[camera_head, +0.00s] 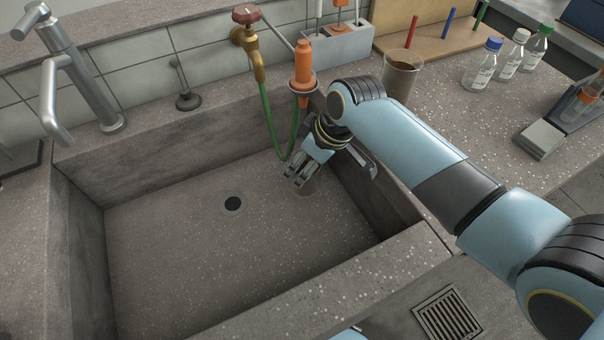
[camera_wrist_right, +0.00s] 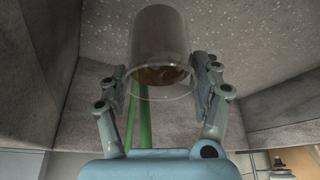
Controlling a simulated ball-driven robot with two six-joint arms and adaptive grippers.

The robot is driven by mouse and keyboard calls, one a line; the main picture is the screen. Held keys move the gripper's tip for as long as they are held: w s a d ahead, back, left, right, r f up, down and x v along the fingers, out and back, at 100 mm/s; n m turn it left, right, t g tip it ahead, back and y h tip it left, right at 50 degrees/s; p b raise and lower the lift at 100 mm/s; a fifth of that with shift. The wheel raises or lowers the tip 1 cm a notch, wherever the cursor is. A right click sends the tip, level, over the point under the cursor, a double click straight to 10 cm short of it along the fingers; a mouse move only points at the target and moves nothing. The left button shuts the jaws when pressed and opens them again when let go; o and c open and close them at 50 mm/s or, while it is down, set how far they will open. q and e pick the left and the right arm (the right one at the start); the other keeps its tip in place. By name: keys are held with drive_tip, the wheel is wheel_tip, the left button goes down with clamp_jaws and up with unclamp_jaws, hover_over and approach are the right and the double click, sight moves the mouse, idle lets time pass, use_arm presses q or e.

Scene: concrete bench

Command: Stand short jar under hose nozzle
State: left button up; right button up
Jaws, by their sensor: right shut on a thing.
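The short jar is clear glass with something brown in it. In the right wrist view the jar (camera_wrist_right: 160,38) sits between the two fingers of my right gripper (camera_wrist_right: 160,78). In the head view the jar (camera_head: 306,188) shows only faintly, low in the sink's right part, partly hidden by my right gripper (camera_head: 298,178), which is shut on it. I cannot tell whether the jar touches the sink floor. The orange hose nozzle (camera_head: 303,66) is upright at the sink's back right, above and behind the gripper. My left gripper is out of view.
A green hose (camera_head: 268,118) hangs from the brass tap (camera_head: 252,50) into the sink (camera_head: 160,225). A taller glass with brown contents (camera_head: 401,78) and several capped bottles (camera_head: 482,66) stand on the right counter.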

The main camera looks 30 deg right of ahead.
drive_tip(key=shift+w+f, duration=0.25)
drive_tip(key=shift+w, duration=0.1)
drive_tip(key=shift+w+f, duration=0.1)
drive_tip(key=shift+f, duration=0.15)
wheel_tip(320, 180, down, 3)
drive_tip(key=shift+r+b, duration=0.15)
drive_tip(key=shift+b, duration=0.3)
drive_tip(key=shift+f, duration=0.35)
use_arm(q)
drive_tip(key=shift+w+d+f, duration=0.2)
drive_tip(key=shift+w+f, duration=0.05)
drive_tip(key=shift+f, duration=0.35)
use_arm(e)
drive_tip(key=shift+f, duration=0.15)
drive_tip(key=o, duration=1.3)
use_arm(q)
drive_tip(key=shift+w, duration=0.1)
